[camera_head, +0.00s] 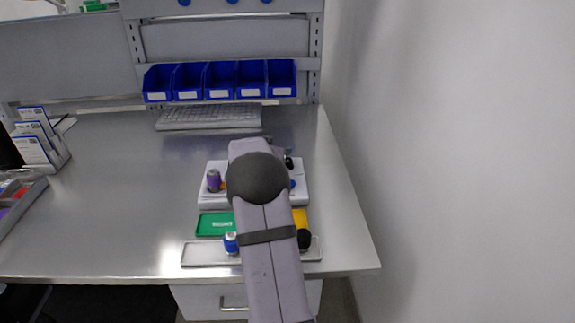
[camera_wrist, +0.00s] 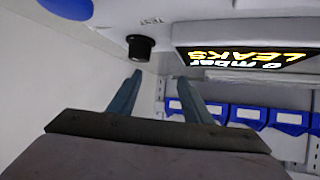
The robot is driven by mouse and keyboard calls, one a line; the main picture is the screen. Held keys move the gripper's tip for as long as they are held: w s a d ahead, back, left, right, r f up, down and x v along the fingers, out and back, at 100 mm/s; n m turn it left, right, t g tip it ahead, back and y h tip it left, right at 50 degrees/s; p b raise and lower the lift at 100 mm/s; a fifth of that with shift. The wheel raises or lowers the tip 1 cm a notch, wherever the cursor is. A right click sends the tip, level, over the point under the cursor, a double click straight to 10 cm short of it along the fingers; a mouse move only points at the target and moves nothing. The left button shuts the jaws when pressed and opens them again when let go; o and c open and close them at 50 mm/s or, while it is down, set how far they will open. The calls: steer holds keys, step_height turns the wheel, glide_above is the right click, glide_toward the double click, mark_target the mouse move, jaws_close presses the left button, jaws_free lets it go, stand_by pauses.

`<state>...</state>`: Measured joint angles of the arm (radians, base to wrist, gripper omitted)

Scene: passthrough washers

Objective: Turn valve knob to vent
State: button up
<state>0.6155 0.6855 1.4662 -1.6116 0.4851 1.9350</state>
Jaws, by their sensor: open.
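The valve knob (camera_wrist: 140,47) is a short black cylinder on the pale face of a test device, at the upper middle of the wrist view. Its pointer direction is too small to tell. My gripper (camera_wrist: 160,78) is open, with two blue-grey fingers apart and nothing between them. The knob shows just past the left fingertip, and no contact is visible. In the head view the white device (camera_head: 208,192) stands on the bench, and my arm hides its middle and my gripper.
A lit display (camera_wrist: 245,57) reading "0 mbar LEAKS", inverted, sits right of the knob. A purple part (camera_head: 214,180) sits on the device's left. A green tray (camera_head: 214,224), a yellow tray (camera_head: 300,219) and a blue-white part (camera_head: 231,243) lie in front.

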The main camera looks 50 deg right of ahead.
steer(key=s+a+m+g, duration=0.1)
steer(key=s+a+g+h+b, duration=0.1)
steer(key=a, duration=0.1)
steer(key=s+a+m+g+h+b, duration=0.1)
steer(key=a, duration=0.1)
steer(key=shift+s+f+m, duration=0.3)
steer(key=shift+s+f, duration=0.1)
steer(key=shift+d+f+p, duration=0.1)
steer(key=shift+d+p, duration=0.25)
steer(key=shift+d, duration=0.2)
steer(key=shift+p+x, duration=1.4)
steer(key=shift+x, duration=1.8)
steer(key=shift+f, duration=0.1)
steer(key=shift+c, duration=0.7)
steer(key=c, duration=0.9)
